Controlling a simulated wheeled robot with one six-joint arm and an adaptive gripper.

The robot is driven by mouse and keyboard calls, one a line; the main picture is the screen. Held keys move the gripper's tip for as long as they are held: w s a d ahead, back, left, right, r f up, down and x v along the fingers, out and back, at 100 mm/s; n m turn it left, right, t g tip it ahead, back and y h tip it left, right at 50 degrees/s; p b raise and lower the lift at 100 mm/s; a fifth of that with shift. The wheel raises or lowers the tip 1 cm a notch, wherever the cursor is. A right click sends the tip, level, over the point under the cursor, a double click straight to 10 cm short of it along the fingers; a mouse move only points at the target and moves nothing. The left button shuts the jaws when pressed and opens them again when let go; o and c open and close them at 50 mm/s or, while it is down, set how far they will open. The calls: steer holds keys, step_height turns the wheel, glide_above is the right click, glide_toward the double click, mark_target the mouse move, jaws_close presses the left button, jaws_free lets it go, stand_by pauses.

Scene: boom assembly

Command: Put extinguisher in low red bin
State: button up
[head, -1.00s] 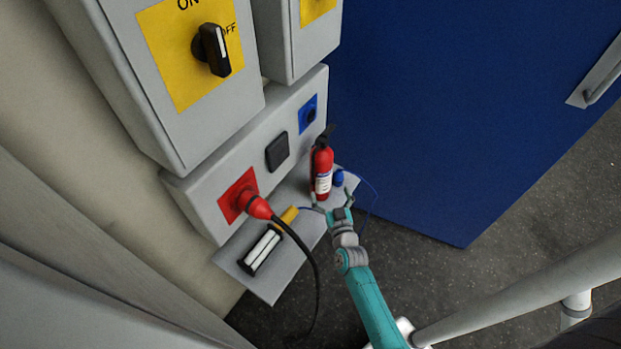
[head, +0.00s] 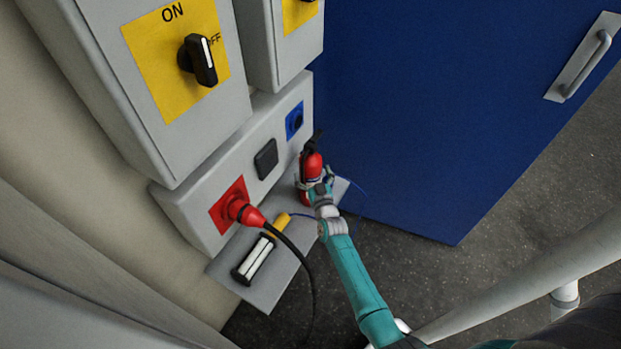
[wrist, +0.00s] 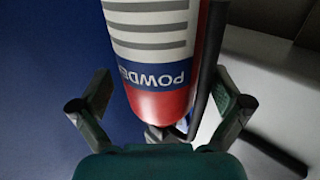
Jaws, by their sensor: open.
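The red extinguisher (head: 312,165) with a black top stands upright on the grey shelf (head: 272,287) below the electrical boxes. In the wrist view the extinguisher (wrist: 160,75) shows its red, white and blue label with the word "POWDER". My gripper (head: 315,180) is at the extinguisher in the head view, partly covering its lower body. In the wrist view my gripper (wrist: 160,98) is open, one finger on each side of the extinguisher, with gaps between fingers and body. No low red bin is in view.
A red plug (head: 246,213) with a black cable hangs in front of the boxes. A blue door (head: 440,120) stands right of the shelf. A grey rail (head: 530,280) crosses the lower right.

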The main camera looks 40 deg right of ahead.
steer(key=shift+x, duration=1.1)
steer(key=c, duration=1.7)
steer(key=shift+w+r, duration=0.1)
steer(key=shift+r, duration=0.15)
steer(key=shift+d+r, duration=0.1)
